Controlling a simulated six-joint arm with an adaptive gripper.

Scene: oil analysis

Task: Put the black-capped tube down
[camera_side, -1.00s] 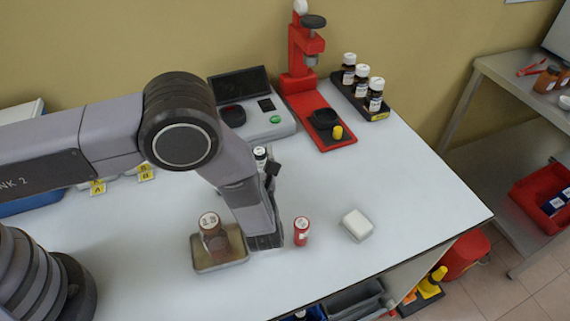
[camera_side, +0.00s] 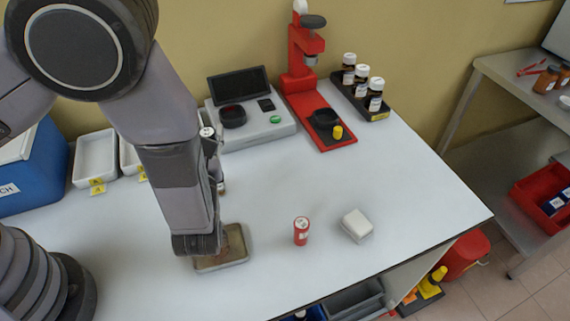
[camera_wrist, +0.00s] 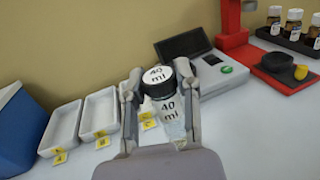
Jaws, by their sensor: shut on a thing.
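The black-capped tube (camera_wrist: 172,105) is clear, with a "40 ml" label on its side and on its cap top. It stands roughly upright between the two fingers of my gripper (camera_wrist: 159,74), which is shut on it. In the side view, its cap (camera_side: 207,132) shows beside my gripper (camera_side: 212,150), left of the grey instrument. Much of its body is hidden there by my arm. I cannot tell whether its bottom touches the table.
White trays (camera_side: 95,158) with yellow tags and a blue box (camera_side: 35,175) are left. A grey instrument (camera_side: 262,128) and red stand (camera_side: 320,130) are behind. A red-labelled vial (camera_side: 301,232), white block (camera_side: 357,225) and shallow tray (camera_side: 238,262) are in front. Mid-right table is clear.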

